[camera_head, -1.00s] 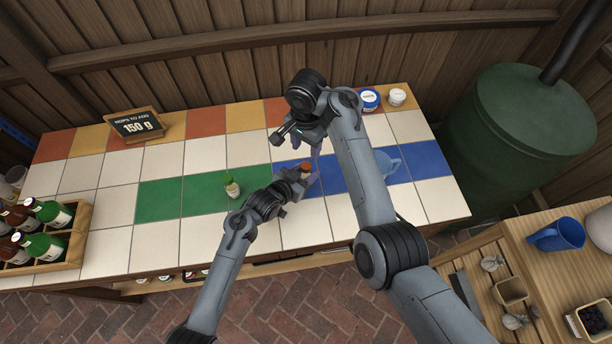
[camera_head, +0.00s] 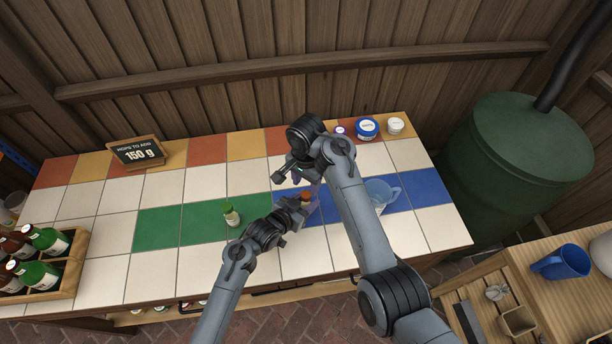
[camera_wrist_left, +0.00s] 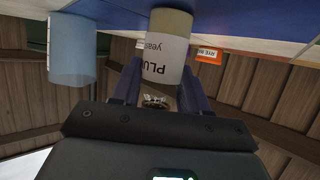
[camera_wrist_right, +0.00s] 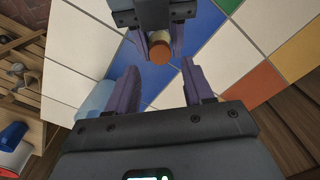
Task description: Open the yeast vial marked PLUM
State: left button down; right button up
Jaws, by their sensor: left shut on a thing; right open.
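The PLUM vial (camera_head: 306,196) has an orange-brown cap (camera_wrist_right: 160,52). Its label reads PLUM yeast in the left wrist view (camera_wrist_left: 165,55). My left gripper (camera_head: 303,202) is shut around it over the blue tiles. My right gripper (camera_wrist_right: 160,87) is open and empty, pointing down from above and a little behind the vial. The cap shows beyond the right fingertips, apart from them and not between them. The cap appears to be on the vial.
A translucent blue jug (camera_head: 381,192) stands right of my right arm. Several small jars (camera_head: 367,128) are at the back right. A bottle crate (camera_head: 72,262) is at the left. The middle white tiles are clear.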

aim_at(306, 194)
jog(key=shift+f, duration=2.45)
